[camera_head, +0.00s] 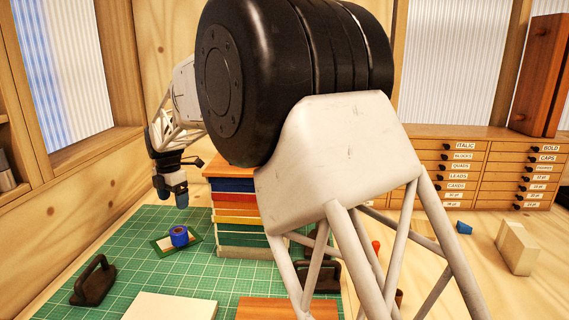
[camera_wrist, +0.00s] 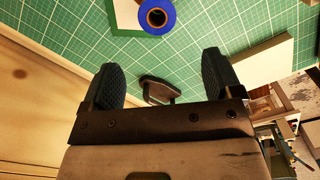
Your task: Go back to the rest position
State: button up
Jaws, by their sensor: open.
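My gripper (camera_head: 172,188) hangs in the air above the left part of the green cutting mat (camera_head: 130,236), near the stack of coloured boards. In the wrist view its two dark fingers (camera_wrist: 165,85) are wide apart with nothing between them. A blue foil roll (camera_head: 179,236) stands on a small green-edged white card on the mat, below my gripper and apart from it. The roll also shows at the top of the wrist view (camera_wrist: 157,16), its hollow core visible. My own arm covers much of the middle of the head view.
A stack of coloured boards (camera_head: 233,212) stands right of my gripper. A dark handled block (camera_head: 93,281) and a pale slab (camera_head: 170,307) lie toward the front. Labelled drawers (camera_head: 462,165) line the back right. A pale block (camera_head: 516,248) stands at right. The left mat is mostly clear.

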jog(key=s+d+r+m+y, duration=0.1)
jog(key=s+d+r, duration=0.1)
jog(key=d+r, duration=0.35)
jog(key=s+d+r+m, duration=0.1)
jog(key=s+d+r, duration=0.15)
jog(key=r, duration=0.65)
jog(key=s+d+r+m+t, duration=0.1)
jog(key=s+d+r+m, duration=0.15)
jog(key=d, duration=0.45)
jog(key=s+d+f+m, duration=0.2)
jog(key=s+d+m, duration=0.35)
jog(key=d, duration=0.45)
jog(key=s+d+f+m+t, duration=0.15)
jog(key=s+d+m, duration=0.35)
jog(key=d, duration=0.5)
jog(key=s+d+f+m, duration=0.2)
jog(key=s+d+m, duration=0.2)
jog(key=s+d, duration=0.45)
jog(key=s+d+f+m, duration=0.5)
jog(key=s+d, duration=0.1)
jog(key=s, duration=0.2)
jog(key=s+d+f+m+h, duration=0.1)
jog(key=s+d+f+m, duration=0.4)
jog(key=s+d+m, duration=0.1)
jog(key=s+d, duration=0.1)
jog(key=s, duration=0.1)
jog(key=shift+s+d+f, duration=0.2)
jog(key=shift+s+f, duration=0.1)
